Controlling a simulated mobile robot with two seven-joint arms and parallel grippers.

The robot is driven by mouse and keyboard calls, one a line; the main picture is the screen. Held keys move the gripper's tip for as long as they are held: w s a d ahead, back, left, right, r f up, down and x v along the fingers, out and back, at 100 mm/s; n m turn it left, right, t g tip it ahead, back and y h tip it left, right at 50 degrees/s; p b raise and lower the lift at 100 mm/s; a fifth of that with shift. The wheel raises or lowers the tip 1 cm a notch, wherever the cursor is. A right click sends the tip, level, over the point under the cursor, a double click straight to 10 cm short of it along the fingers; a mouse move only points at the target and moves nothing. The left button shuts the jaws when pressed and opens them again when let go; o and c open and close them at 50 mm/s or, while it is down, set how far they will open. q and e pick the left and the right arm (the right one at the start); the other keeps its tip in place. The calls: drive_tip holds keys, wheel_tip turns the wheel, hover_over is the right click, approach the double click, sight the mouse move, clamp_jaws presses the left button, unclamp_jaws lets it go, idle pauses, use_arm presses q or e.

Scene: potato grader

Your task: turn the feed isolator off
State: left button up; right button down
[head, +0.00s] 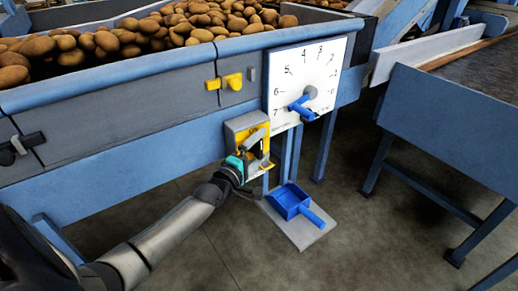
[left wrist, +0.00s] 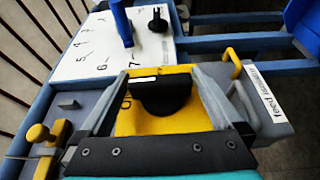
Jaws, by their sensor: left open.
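The feed isolator is a grey box with a yellow plate (left wrist: 140,123) and a black knob (left wrist: 162,92). A white label reading "feed" is on its side in the left wrist view. In the head view the isolator box (head: 236,124) hangs on the blue frame below the dial. My left gripper (head: 256,152) is at the front of the isolator. In the left wrist view its two fingers (left wrist: 160,82) stand open on either side of the knob, apparently apart from it. Which setting the knob points to cannot be read. My right gripper is not in view.
A white numbered dial (head: 331,70) with a blue pointer (head: 301,108) is just above right. A yellow latch (head: 232,82) is on the potato trough's wall. A blue dustpan (head: 289,201) lies below on a grey plate. Open floor lies in front.

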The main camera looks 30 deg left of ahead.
use_arm(q)
drive_tip(key=c, duration=1.1)
